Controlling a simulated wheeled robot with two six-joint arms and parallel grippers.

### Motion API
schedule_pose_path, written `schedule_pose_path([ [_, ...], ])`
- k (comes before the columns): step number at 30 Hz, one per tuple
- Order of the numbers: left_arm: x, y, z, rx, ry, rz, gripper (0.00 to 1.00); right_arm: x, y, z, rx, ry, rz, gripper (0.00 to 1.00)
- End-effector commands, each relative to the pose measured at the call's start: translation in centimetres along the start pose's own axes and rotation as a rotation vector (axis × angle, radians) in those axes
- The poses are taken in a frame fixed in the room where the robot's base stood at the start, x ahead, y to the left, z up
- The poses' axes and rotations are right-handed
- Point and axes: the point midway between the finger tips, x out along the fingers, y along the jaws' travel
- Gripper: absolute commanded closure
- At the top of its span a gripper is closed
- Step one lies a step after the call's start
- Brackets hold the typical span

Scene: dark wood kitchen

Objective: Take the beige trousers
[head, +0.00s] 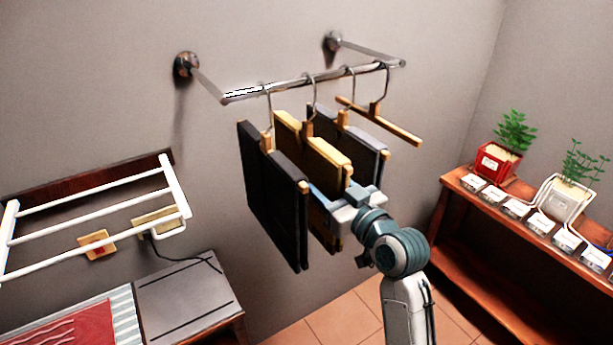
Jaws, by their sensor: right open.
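The beige trousers (305,145), mustard-toned here, hang folded over a hanger on the metal wall rail (300,84). They are between black trousers (270,195) in front on the left and dark grey trousers (367,143) behind on the right. My right gripper (335,197) is open at the right edge of the beige trousers, around mid-height. Its fingers partly overlap the cloth in the picture; I cannot tell whether they touch it or straddle it. The lower part of the beige trousers is partly hidden by the black pair and the gripper. My left gripper is not in view.
An empty wooden hanger (385,122) hangs at the rail's right end. A white drying rack (90,215) is on the left wall above a low cabinet (190,300). A wooden shelf (455,225) with potted plants stands at right.

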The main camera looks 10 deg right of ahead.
Motion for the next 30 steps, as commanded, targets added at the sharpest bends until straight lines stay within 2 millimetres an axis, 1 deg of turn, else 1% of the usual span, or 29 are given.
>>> schedule_pose_path([
  [5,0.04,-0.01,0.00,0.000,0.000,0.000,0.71,0.06,0.00,0.08,0.000,0.000,0.000,0.47],
  [6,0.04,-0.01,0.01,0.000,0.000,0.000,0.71,0.05,0.00,0.08,0.000,0.000,0.000,0.49],
  [8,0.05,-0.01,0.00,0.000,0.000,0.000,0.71,0.05,0.00,0.08,0.000,0.000,0.000,0.61],
  [12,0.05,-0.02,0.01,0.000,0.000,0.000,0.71,0.03,0.00,0.07,0.000,0.000,0.000,0.89],
  [14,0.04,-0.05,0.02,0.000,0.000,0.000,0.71,0.03,0.00,0.07,0.000,0.000,0.000,1.00],
  [23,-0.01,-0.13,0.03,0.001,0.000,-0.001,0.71,0.04,0.02,-0.09,0.000,0.003,0.000,1.00],
  [30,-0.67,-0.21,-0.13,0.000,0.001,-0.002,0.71,0.50,0.44,-0.68,-0.001,0.003,0.003,1.00],
])
